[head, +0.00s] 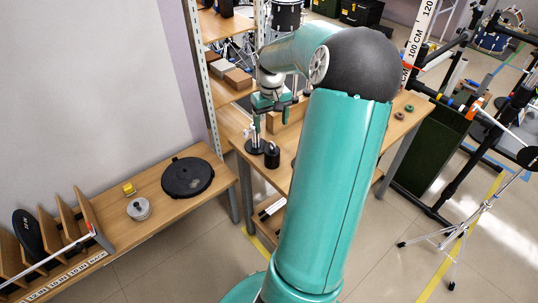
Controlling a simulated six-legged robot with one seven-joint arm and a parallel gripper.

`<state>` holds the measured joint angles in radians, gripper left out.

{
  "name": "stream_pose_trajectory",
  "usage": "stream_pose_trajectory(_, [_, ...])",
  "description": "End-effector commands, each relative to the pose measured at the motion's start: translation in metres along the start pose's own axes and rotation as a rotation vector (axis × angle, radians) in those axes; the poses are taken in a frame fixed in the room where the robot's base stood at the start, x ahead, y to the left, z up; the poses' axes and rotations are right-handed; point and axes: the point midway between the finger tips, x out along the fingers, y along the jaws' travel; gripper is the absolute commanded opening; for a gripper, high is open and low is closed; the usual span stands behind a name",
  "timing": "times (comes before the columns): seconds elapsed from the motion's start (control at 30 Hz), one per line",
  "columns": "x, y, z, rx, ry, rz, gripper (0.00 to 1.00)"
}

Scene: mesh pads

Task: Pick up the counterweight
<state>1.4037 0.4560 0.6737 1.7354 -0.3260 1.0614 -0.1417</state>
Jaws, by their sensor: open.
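A small dark cylinder with a narrow top, likely the counterweight (272,157), stands upright on the wooden table in the head view. The gripper appears clear of the cylinder, though the exact height gap is hard to judge. My arm covers much of the table to the right.
A round black base (255,147) sits just left of the cylinder. A wooden shelf unit (222,70) stands behind. A low bench (160,218) at left holds a black disc (187,177) and a silver round piece (138,209). Small rings (400,116) lie at the table's right.

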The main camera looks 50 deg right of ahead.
Motion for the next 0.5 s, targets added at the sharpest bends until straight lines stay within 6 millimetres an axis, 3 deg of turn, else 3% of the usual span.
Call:
stream_pose_trajectory(0.17, [0.02, 0.004, 0.0, 0.005, -0.003, -0.009, 0.75])
stream_pose_trajectory(0.5, [0.08, 0.003, 0.001, 0.004, -0.002, -0.007, 0.75])
